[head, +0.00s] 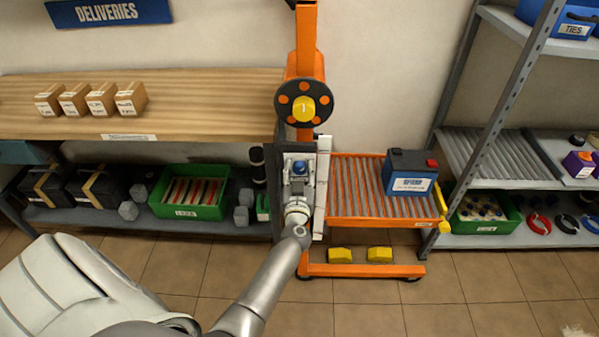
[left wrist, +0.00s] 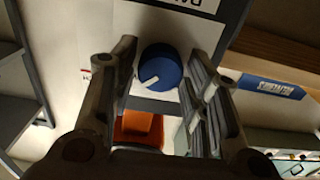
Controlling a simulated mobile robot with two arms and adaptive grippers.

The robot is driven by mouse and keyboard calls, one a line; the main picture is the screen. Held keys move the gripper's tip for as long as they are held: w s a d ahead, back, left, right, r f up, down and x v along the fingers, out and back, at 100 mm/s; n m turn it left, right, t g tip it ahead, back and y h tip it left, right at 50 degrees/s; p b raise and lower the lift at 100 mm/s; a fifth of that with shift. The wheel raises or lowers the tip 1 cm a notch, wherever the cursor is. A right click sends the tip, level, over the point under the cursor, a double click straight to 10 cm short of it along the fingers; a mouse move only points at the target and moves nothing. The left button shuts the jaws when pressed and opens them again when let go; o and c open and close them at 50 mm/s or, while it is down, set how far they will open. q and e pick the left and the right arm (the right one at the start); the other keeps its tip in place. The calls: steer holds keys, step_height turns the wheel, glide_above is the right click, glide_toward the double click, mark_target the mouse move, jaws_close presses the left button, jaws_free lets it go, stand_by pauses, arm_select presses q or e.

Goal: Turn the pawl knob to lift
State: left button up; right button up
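The blue pawl knob (left wrist: 160,68) has a white pointer line, aimed down and to the left in the left wrist view. It sits on a pale panel with partly visible, upside-down lettering. In the head view the knob (head: 301,167) shows on the orange lift stand's mast. My left gripper (head: 302,176) is in front of it, its fingers spread. In the left wrist view the left gripper (left wrist: 167,78) has one finger on each side of the knob, with gaps visible. I cannot tell how far the fingertips are from the panel. My right gripper is not in view.
The orange lift has a black handwheel (head: 304,103) above the knob and a roller platform (head: 366,190) with a blue-black battery (head: 410,172) to the right. A wooden bench (head: 200,100) stands left, a grey rack (head: 500,150) right. Tiled floor is clear in front.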

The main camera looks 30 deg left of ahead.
arm_select(q)
steer(key=c, duration=0.5)
steer(key=shift+c, duration=0.3)
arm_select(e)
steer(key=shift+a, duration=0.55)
arm_select(q)
steer(key=shift+n, duration=0.4)
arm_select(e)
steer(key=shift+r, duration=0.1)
arm_select(q)
steer(key=n, duration=0.2)
steer(key=shift+n+p, duration=0.3)
steer(key=shift+n, duration=0.1)
steer(key=n, duration=0.3)
steer(key=shift+f+n, duration=0.1)
steer(key=shift+n, duration=0.3)
steer(key=n+b, duration=0.1)
steer(key=n, duration=0.4)
steer(key=shift+s+a+f, duration=0.1)
steer(key=shift+f, duration=0.05)
steer(key=n+b, duration=0.1)
steer(key=n, duration=0.4)
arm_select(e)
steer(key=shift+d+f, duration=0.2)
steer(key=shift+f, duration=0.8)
arm_select(q)
steer(key=shift+n, duration=0.4)
